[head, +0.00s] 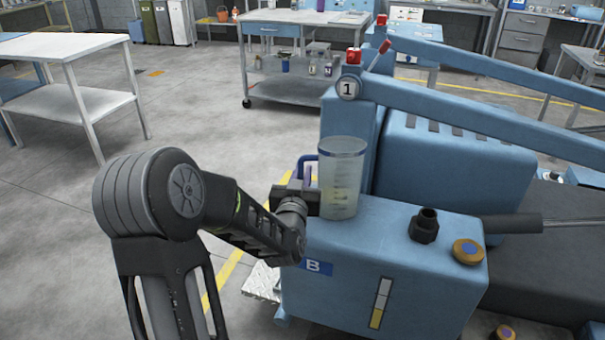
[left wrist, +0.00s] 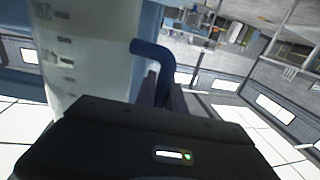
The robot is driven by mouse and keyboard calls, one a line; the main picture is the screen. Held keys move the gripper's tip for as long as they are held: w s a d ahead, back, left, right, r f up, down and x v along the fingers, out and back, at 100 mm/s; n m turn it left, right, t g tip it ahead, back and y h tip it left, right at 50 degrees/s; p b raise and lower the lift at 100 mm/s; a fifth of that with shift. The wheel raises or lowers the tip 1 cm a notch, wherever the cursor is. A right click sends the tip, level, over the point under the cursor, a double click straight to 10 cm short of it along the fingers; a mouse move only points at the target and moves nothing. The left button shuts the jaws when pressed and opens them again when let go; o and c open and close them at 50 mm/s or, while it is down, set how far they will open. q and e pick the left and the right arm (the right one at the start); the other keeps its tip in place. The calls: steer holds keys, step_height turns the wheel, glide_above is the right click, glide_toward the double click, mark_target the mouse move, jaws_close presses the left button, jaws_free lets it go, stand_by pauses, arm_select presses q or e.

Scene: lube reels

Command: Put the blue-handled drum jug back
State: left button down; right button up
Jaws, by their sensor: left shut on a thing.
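The drum jug (head: 342,178) is a clear, graduated cylinder with a blue rim and a blue handle (head: 303,161) on its left side. It stands upright at the left back of the blue tank marked B (head: 400,285); I cannot tell whether its base touches the tank top. My left gripper (head: 307,185) is shut on the handle. In the left wrist view the jug wall (left wrist: 90,50) with its scale marks fills the left, and the handle (left wrist: 155,62) runs down between my fingers (left wrist: 165,95). The jug's liquid level is unclear. My right gripper is not in view.
A black filler neck (head: 427,225) and a gold-and-blue cap (head: 467,251) sit on the tank top. Blue machine arms (head: 470,120) reach across behind. A wheeled bench (head: 300,90) with a lower shelf of small containers stands at the back. A white table (head: 70,50) stands at left, with open floor between.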

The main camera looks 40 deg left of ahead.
arm_select(q)
steer(key=c, duration=1.4)
jaws_free()
steer(key=shift+c, duration=0.2)
